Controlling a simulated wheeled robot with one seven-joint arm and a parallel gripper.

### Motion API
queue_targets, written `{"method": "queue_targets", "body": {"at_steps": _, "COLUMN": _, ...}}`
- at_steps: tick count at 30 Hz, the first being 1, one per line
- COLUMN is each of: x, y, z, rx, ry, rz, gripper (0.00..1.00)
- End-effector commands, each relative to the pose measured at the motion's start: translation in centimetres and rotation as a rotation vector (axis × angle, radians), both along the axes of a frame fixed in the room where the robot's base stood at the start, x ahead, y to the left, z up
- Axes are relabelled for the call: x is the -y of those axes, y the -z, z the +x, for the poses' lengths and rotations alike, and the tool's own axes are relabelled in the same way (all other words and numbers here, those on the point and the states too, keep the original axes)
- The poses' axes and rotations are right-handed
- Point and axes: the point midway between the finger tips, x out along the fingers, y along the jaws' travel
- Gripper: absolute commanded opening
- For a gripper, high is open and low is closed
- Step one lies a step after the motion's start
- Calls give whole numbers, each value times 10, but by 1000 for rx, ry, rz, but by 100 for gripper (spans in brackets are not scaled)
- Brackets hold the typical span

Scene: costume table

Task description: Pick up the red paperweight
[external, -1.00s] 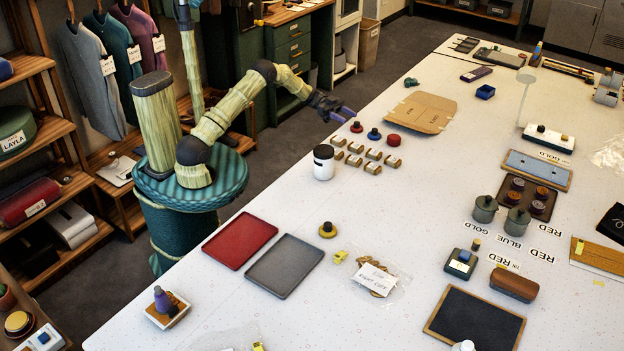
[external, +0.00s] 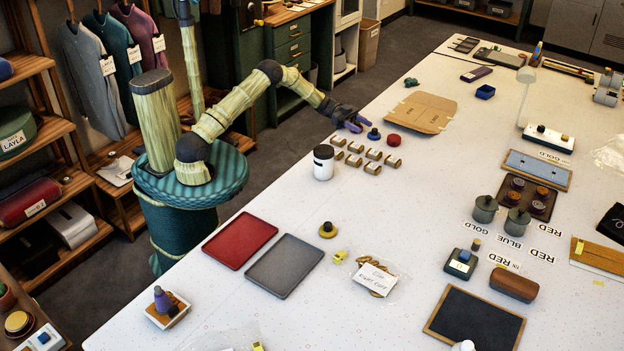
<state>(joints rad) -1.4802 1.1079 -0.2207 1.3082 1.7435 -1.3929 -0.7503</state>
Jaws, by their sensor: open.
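A small round red paperweight with a knob (external: 394,138) stands on the white table, right of a similar blue one (external: 374,134). Another small red knobbed piece stood left of the blue one; my gripper now covers its spot and hides most or all of it. My gripper (external: 352,123) is low over that spot, its purple fingers pointing down and to the right. The jaws are open. I cannot tell whether the fingers touch or surround the hidden red piece.
Several small tan blocks (external: 372,154) and a white jar with a dark lid (external: 323,162) stand just in front of the gripper. A flat cardboard piece (external: 422,112) lies to the right. A yellow knobbed piece (external: 327,230) stands near the grey tray (external: 285,265).

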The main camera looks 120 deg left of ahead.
Motion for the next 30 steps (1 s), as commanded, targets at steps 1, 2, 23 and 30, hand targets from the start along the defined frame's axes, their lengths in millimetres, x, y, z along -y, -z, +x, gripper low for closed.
{"method": "queue_targets", "body": {"at_steps": 1, "x": 0, "y": 0, "z": 2, "rx": 0, "ry": 0, "rz": 0, "gripper": 48}}
{"method": "queue_targets", "body": {"at_steps": 2, "x": 0, "y": 0, "z": 2, "rx": 0, "ry": -1, "rz": 0, "gripper": 48}}
{"method": "queue_targets", "body": {"at_steps": 23, "x": 0, "y": 0, "z": 2, "rx": 0, "ry": -1, "rz": 0, "gripper": 3}}
{"method": "queue_targets", "body": {"at_steps": 30, "x": 0, "y": -1, "z": 2, "rx": 1, "ry": -1, "rz": 1, "gripper": 0}}
